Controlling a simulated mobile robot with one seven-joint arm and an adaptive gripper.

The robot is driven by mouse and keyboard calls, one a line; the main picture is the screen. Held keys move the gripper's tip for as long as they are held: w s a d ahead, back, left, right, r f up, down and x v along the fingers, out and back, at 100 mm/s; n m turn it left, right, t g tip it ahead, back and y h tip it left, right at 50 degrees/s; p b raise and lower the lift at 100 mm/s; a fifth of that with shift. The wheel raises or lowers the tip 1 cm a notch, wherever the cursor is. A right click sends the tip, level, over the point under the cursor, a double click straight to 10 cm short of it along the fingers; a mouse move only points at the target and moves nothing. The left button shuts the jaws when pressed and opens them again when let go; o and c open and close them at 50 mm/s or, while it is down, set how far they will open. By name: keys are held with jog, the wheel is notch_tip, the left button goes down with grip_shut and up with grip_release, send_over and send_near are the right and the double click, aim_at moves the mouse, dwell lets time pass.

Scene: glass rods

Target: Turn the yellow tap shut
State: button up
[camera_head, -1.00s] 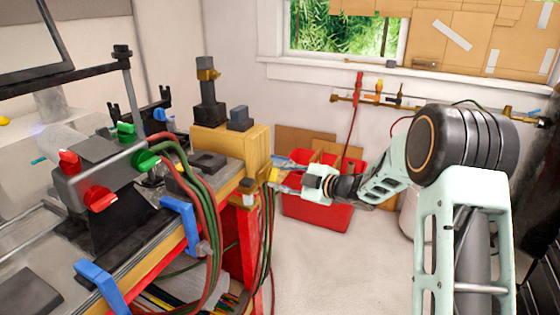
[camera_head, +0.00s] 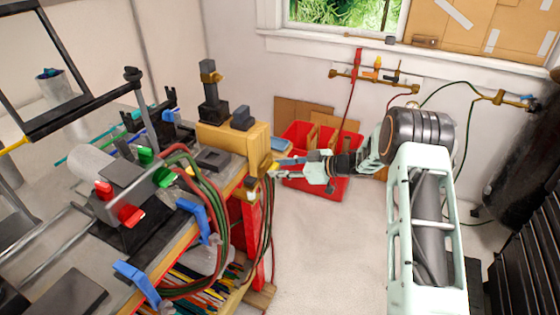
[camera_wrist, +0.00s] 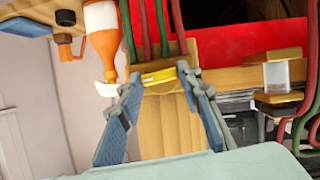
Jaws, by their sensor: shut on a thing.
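The yellow tap (camera_head: 267,170) is at the right-hand end of the bench, below the wooden block, and looks small in the head view. In the wrist view its yellow handle (camera_wrist: 160,76) lies flat across the gap between my fingertips. My gripper (camera_head: 279,168) reaches it from the right with its blue-padded fingers. In the wrist view my gripper (camera_wrist: 163,82) has a fingertip at each end of the handle and is shut on it. The tap's body behind the handle is mostly hidden.
Red and green hoses (camera_head: 215,205) hang over the bench edge beside blue clamps (camera_head: 193,217). A red crate (camera_head: 318,187) stands on the floor behind my gripper. In the wrist view an orange bottle-like thing (camera_wrist: 103,40) is close to the left finger. The floor (camera_head: 330,260) is clear.

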jog(key=shift+m+g+p, duration=0.35)
jog(key=shift+m+g, duration=0.05)
dwell(0.4)
jog(key=o, duration=1.2)
jog(key=shift+c, duration=0.2)
jog(key=v, duration=1.2)
jog(key=shift+w, duration=0.1)
